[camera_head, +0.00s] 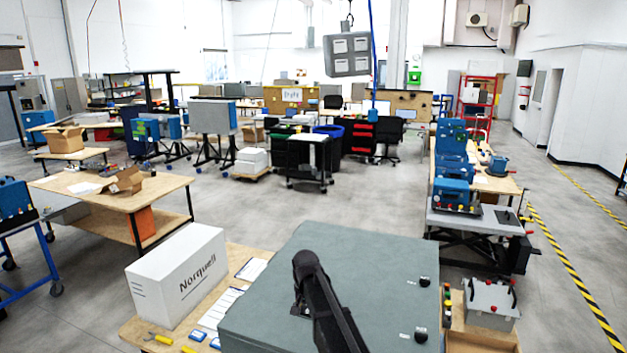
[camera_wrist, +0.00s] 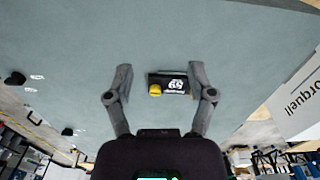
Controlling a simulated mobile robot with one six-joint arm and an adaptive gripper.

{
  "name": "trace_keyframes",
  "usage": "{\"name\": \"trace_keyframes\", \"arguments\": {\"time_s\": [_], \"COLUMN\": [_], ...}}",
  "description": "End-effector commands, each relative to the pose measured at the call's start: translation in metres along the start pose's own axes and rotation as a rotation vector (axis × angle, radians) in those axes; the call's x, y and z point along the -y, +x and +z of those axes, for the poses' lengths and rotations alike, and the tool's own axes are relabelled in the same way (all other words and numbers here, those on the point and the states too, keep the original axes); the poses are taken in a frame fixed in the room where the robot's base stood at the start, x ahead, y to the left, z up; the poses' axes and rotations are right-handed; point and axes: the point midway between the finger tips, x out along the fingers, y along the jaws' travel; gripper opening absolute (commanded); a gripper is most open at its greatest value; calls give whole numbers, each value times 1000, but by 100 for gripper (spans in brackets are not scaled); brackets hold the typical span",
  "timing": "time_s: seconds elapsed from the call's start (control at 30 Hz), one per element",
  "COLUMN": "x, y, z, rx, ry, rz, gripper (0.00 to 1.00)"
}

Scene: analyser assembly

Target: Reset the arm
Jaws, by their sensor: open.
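My gripper (camera_wrist: 160,76) is open in the wrist view, its two fingers spread apart. A small black part (camera_wrist: 174,84) with a yellow knob and white markings shows between the fingertips, against the grey-green cabinet face (camera_wrist: 235,50). I see no finger closed on it; whether the fingers touch it I cannot tell. In the head view my dark arm stands in front of the grey-green cabinet (camera_head: 262,300) and hides part of its top. The gripper's fingers cannot be made out there.
A white Norquell box (camera_head: 178,275) stands left of the cabinet on a wooden bench, near papers and yellow-handled tools (camera_head: 158,338). A grey box with a handle (camera_head: 491,304) stands at the right. Open floor (camera_head: 260,215) lies beyond the bench.

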Motion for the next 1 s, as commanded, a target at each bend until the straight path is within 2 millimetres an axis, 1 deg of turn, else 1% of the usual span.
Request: {"name": "trace_keyframes", "arguments": {"time_s": [0.03, 0.17, 0.2, 0.27, 0.3, 0.6, 0.77, 1.0], "x": [-9, -27, -36, -47, -57, -122, -154, -198], "y": [10, 25, 32, 42, 51, 105, 134, 176], "z": [5, 15, 20, 26, 32, 73, 98, 137], "rx": [0, 0, 0, 0, 0, 0, 0, 0], "ry": [-4, -18, -24, -34, -40, -99, -131, -178], "rz": [0, 0, 0, 0, 0, 1, 1, 1], "gripper": [71, 71, 71, 71, 71, 71, 71, 71]}}
